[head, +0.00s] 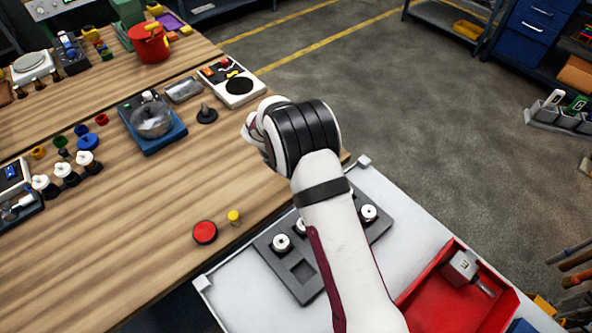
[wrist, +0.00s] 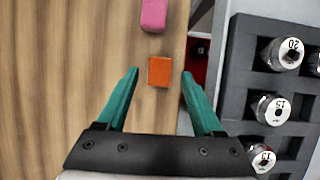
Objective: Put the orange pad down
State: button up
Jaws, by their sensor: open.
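The orange pad (wrist: 160,71) is a small square block in the wrist view, seen over the wooden bench top (wrist: 70,70) close to its right edge. My gripper (wrist: 160,75) has its two teal fingers spread, with a visible gap on each side of the pad. The pad sits between the fingertips and looks flat on the wood. In the head view my white arm hides both the pad and my gripper's fingers.
A pink block (wrist: 154,14) lies just beyond the pad. A dark grey rack (wrist: 238,75) with numbered metal cylinders stands to the right. In the head view, a red disc (head: 205,232) and a yellow piece (head: 234,216) are on the bench; a red tray (head: 440,300) is at lower right.

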jog(key=v, duration=1)
jog(key=s+d+r+m+g+y, duration=0.1)
jog(key=s+d+r+m+g, duration=0.1)
jog(key=s+d+r+m, duration=1)
jog(key=s+d+m+g+y, duration=0.1)
jog(key=s+m+y, duration=0.3)
jog(key=s+m, duration=1.6)
jog(key=shift+s+d+f+m, duration=0.15)
jog(key=shift+s+d+m, duration=0.15)
jog(key=shift+s+d, duration=0.25)
jog(key=shift+w, duration=0.1)
jog(key=shift+o, duration=1.4)
